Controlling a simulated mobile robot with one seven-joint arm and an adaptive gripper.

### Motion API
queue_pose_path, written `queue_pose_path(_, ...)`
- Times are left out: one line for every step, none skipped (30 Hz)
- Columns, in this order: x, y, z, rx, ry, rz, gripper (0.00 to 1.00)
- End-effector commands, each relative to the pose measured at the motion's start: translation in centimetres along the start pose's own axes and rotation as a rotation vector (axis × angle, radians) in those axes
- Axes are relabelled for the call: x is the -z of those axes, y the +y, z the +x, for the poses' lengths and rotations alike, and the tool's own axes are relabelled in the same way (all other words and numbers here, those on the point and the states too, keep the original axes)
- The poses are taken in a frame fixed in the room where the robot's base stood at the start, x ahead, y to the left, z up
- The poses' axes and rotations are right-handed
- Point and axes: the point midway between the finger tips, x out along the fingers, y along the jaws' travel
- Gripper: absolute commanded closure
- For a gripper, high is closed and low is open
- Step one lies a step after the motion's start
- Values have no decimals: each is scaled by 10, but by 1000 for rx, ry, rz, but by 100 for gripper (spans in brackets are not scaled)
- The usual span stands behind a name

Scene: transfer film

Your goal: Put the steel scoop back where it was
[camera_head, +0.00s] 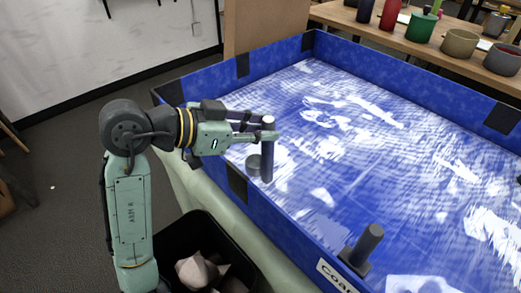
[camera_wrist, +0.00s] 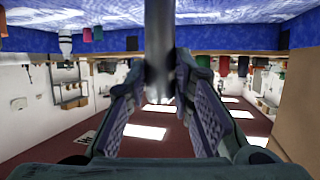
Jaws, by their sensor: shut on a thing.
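My gripper (camera_head: 266,128) is shut on the steel scoop, which I take to be the dark grey upright piece (camera_head: 267,160) in the head view. In the wrist view, the grey metal shaft (camera_wrist: 160,45) runs down between my two fingers (camera_wrist: 163,110). Where its lower end meets the fingers is blurred.
A dark grey post on a flat base (camera_head: 368,243) stands at the tray's near wall, by a partly readable label (camera_head: 337,276). A black bin (camera_head: 175,222) with crumpled pieces is below. Several pots line a wooden table (camera_head: 400,42) at the back. The tray's middle is free of objects.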

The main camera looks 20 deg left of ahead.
Motion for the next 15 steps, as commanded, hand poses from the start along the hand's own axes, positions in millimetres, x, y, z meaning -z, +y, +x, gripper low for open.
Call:
queue_pose_path(-3, 0, 1, 0, 1, -2, 100)
queue_pose_path(-6, 0, 2, 0, 1, -1, 100)
queue_pose_path(-10, 0, 4, 0, 1, -1, 100)
queue_pose_path(-14, 0, 5, 0, 1, -3, 100)
queue_pose_path(-18, 0, 7, -1, 2, -3, 100)
queue_pose_path(-24, 0, 10, 1, 2, -3, 100)
queue_pose_path(-29, 0, 11, 0, 2, -5, 100)
queue_pose_path(-32, 0, 13, 0, 2, -3, 100)
queue_pose_path(-37, 0, 15, 0, 2, -3, 100)
queue_pose_path(-39, 0, 16, 0, 2, -3, 100)
queue_pose_path(-41, 0, 17, 1, 1, -1, 100)
queue_pose_path(-42, 0, 17, 1, 1, 1, 100)
queue_pose_path(-43, 0, 18, 1, 1, 1, 100)
queue_pose_path(-43, 0, 18, 1, 0, 2, 100)
queue_pose_path(-43, 0, 18, 0, 0, 2, 100)
